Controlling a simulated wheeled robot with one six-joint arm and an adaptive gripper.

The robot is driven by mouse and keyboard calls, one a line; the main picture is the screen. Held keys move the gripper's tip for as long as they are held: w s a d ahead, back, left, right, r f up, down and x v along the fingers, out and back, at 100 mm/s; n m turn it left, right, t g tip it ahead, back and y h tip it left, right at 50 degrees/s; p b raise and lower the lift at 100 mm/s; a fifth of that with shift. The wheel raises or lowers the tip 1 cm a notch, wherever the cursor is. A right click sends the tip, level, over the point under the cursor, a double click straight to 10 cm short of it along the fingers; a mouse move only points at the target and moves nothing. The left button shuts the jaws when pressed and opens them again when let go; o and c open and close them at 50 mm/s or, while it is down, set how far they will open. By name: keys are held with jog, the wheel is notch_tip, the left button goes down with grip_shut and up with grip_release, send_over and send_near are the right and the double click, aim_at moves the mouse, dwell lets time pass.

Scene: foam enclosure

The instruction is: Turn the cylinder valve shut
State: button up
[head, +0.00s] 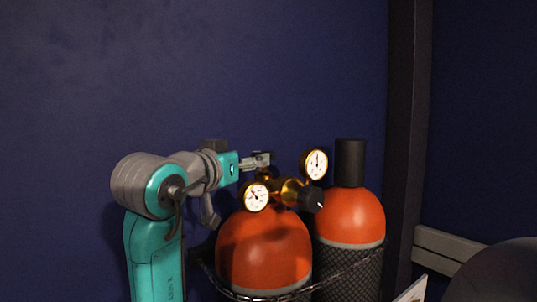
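A red-orange gas cylinder (262,252) stands upright at the bottom middle of the head view. On its top sits a brass regulator (287,191) with two white-faced round gauges and a black knob (312,199) on its right side. My gripper (264,160) reaches in from the left, level with the top of the regulator and just above and behind its brass body. The fingers are small and partly hidden there, so I cannot tell whether they are open or touching the valve. No separate valve handwheel shows clearly.
A second red-orange cylinder (349,216) with a black cap (350,162) stands close on the right. A chain (336,279) runs across both cylinders. A dark wall (130,70) is behind, with a dark post (406,120) to the right and a grey rail (450,246) beyond it.

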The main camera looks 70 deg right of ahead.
jog(key=d, duration=1)
jog(key=shift+s, duration=0.35)
jog(key=c, duration=1)
